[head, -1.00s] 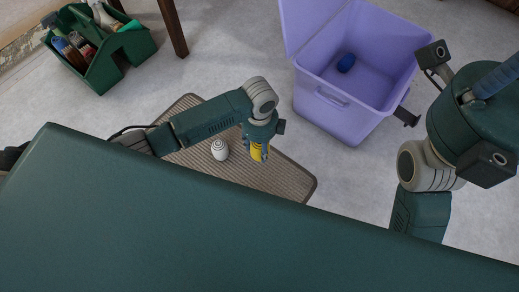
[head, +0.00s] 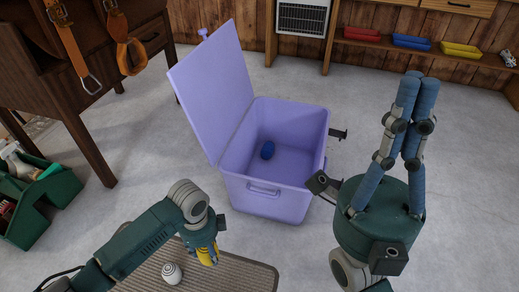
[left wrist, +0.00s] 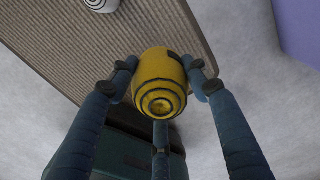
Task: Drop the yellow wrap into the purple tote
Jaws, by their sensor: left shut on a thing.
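The yellow wrap (left wrist: 160,75) is a roll with dark spiral lines on its end. My left gripper (head: 208,256) is shut on it, with the fingers around its sides in the left wrist view. In the head view the yellow wrap (head: 206,258) shows between the fingers, above the ribbed mat. The purple tote (head: 268,204) stands on the floor beyond and to the right of it, its lid (head: 213,92) swung open to the left. My right gripper (head: 418,82) points away from me at the right, its fingers together and empty.
A white roll (head: 172,273) stands on the mat (head: 240,278). A green caddy (head: 40,212) and a wooden table with hanging straps are at left. Shelves with coloured trays (head: 411,42) line the back wall.

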